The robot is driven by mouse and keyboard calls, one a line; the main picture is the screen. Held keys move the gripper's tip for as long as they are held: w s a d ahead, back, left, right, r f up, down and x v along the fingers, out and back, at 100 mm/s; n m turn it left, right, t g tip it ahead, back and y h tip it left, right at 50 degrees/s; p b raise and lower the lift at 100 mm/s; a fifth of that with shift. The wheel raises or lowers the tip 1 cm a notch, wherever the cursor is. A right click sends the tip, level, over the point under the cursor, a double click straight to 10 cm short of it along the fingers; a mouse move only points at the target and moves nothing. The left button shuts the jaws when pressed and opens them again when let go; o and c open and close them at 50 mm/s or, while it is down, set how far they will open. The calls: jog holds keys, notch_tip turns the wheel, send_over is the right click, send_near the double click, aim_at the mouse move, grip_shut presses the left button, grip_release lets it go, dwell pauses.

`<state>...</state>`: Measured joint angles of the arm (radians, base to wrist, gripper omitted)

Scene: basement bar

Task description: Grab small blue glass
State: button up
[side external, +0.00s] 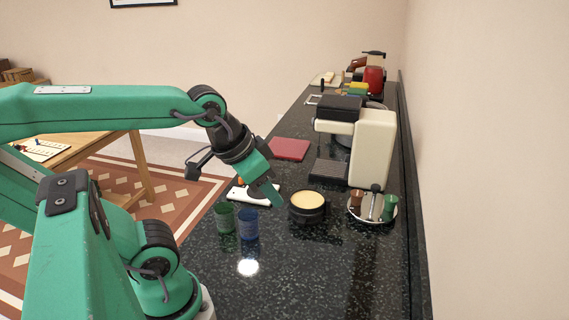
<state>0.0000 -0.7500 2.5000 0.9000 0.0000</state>
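A small blue glass (248,224) stands upright on the dark speckled counter (300,268). A green glass (224,217) stands just left of it, very close by. My gripper (268,192) hangs above the counter, pointing down, higher in the picture and slightly right of the blue glass, apart from it. No glass shows in the gripper. From this side the fingers overlap, so their opening cannot be made out.
A black bowl with yellow contents (308,208) stands right of the glasses. A white flat item (240,195) lies behind them. The near counter is clear.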

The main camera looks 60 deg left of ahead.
jog(key=shift+o, duration=0.2)
jog(key=o, duration=0.8)
jog(key=shift+w+a, duration=0.1)
jog(key=m+g, duration=0.2)
jog(key=g, duration=0.4)
send_near(247, 210)
jog(key=f, duration=0.1)
jog(key=d+f, duration=0.1)
jog(key=f, duration=0.1)
jog(key=s+f, duration=0.1)
jog(key=f, duration=0.1)
jog(key=shift+d+f, duration=0.2)
jog(key=shift+d, duration=0.2)
jog(key=shift+f, duration=1.3)
jog(key=shift+d+f, duration=0.1)
